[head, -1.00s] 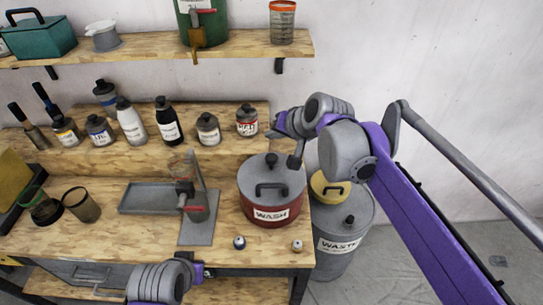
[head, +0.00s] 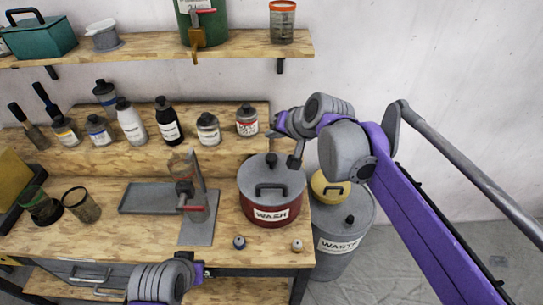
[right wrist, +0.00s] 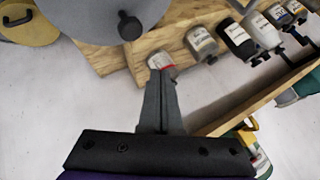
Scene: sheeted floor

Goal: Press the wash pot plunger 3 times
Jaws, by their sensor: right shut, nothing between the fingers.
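The wash pot (head: 268,187) is a red pot with a grey lid, a lid handle and a WASH label, on the bench's right end. Its plunger (head: 271,159) is a dark knob standing up at the back of the lid. In the right wrist view the knob (right wrist: 129,24) shows at the edge of the grey lid (right wrist: 90,14). My right gripper (head: 293,162) is shut and empty, above the lid's back right edge. It is to the right of the plunger and apart from it. Its shut fingers show in the right wrist view (right wrist: 160,78).
A grey waste bin (head: 343,228) with a yellow lid part stands right of the bench. Several bottles (head: 208,128) line the raised back ledge. A metal stand with red handles (head: 197,212) is left of the pot. Two small items (head: 297,245) lie in front of it.

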